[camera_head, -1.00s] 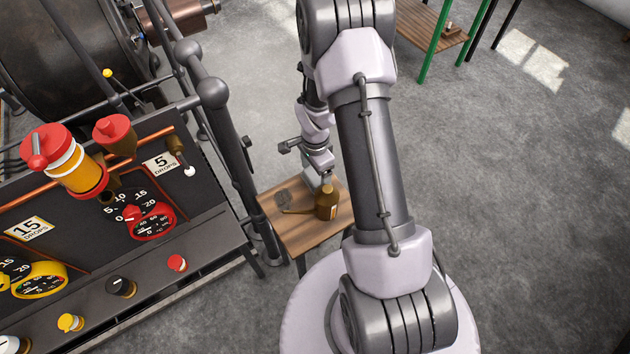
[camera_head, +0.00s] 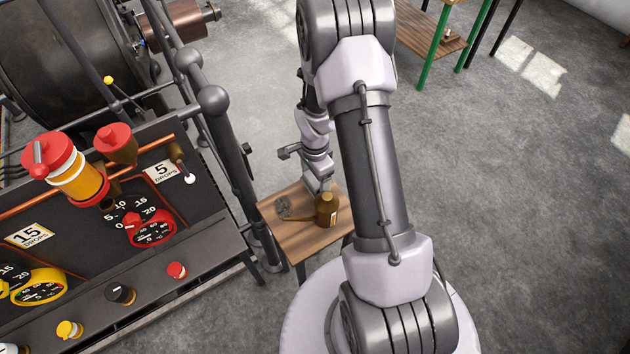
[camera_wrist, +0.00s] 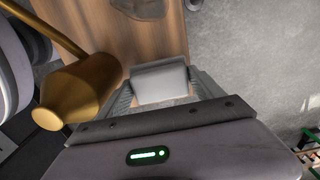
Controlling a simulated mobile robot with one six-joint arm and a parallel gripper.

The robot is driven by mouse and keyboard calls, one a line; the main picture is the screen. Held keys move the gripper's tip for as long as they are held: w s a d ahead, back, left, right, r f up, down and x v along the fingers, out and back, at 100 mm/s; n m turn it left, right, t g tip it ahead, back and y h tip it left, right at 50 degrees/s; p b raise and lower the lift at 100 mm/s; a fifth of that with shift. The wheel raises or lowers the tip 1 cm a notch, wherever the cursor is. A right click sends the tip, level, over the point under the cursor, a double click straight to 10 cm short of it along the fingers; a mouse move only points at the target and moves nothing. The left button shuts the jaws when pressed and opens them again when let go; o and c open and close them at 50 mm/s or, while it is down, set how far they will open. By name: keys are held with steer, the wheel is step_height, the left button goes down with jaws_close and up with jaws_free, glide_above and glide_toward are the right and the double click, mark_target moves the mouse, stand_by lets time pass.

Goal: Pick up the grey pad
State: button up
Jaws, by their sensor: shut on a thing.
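The grey pad (camera_wrist: 160,82) is a light grey block between the two fingers of my gripper (camera_wrist: 163,90) in the wrist view. The fingers touch it at its left and right sides, so my gripper is shut on it. The pad is hard to make out there. I cannot tell whether the pad touches the table top.
A dark grey clump (camera_head: 283,207) lies on the table's left. A control panel (camera_head: 95,235) and railing post (camera_head: 232,150) stand left. Floor at right is clear.

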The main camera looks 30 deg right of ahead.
step_height(320, 180, up, 16)
steer(key=p, duration=0.4)
steer(key=shift+p, duration=0.4)
steer(key=shift+f, duration=0.15)
